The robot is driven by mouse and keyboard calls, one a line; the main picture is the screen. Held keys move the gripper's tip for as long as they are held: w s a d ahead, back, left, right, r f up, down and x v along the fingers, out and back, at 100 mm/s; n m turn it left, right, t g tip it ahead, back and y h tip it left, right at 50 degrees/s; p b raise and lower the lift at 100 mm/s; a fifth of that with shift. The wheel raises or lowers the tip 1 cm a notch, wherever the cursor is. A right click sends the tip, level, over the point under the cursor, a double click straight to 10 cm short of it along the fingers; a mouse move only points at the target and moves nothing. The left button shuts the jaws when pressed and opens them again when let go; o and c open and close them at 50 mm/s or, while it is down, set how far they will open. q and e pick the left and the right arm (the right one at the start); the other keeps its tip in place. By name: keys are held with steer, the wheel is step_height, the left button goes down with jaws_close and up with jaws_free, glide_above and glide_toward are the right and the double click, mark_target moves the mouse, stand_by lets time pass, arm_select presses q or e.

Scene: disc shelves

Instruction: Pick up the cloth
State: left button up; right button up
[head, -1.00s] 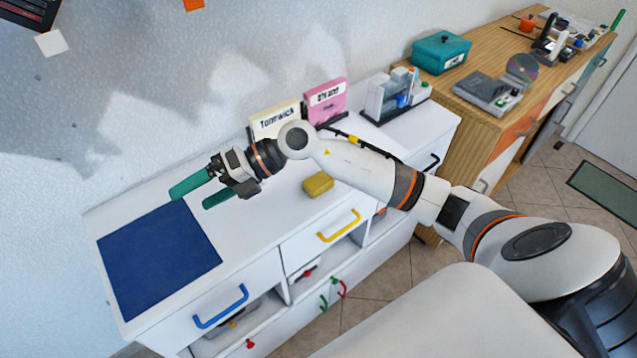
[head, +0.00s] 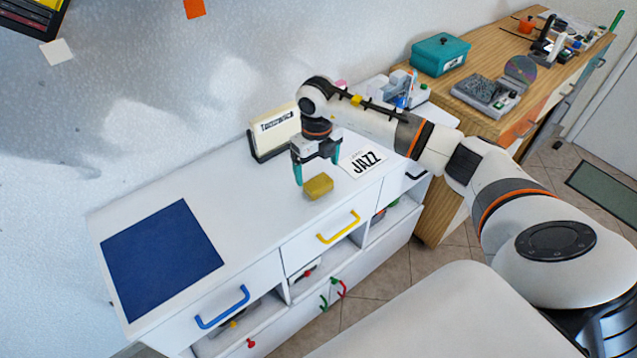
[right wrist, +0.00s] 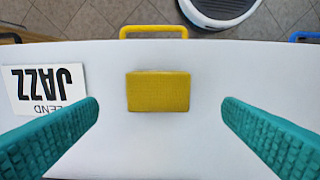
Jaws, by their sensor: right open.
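The cloth (head: 318,186) is a small folded yellow block lying on the white cabinet top, behind the yellow drawer handle. In the right wrist view the cloth (right wrist: 158,91) lies flat between the lines of the two teal fingers, a little ahead of their tips. My right gripper (head: 317,173) points down over the cabinet, open and empty, just above and behind the cloth. Its fingers also show wide apart in the right wrist view (right wrist: 158,110). I cannot tell the exact height of the fingertips above the top. My left gripper is not in view.
A white JAZZ card (head: 363,162) lies right of the cloth, close to one finger. A Tonnwick sleeve (head: 277,132) stands in a holder behind. A dark blue mat (head: 160,258) covers the left end. The white top (head: 245,205) between mat and cloth is clear.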

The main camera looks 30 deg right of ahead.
mark_target(318, 182)
step_height(318, 182, down, 5)
steer(key=shift+s+d+r+p, duration=0.1)
steer(key=shift+s+p, duration=0.05)
steer(key=shift+p, duration=0.8)
steer(key=shift+f, duration=0.5)
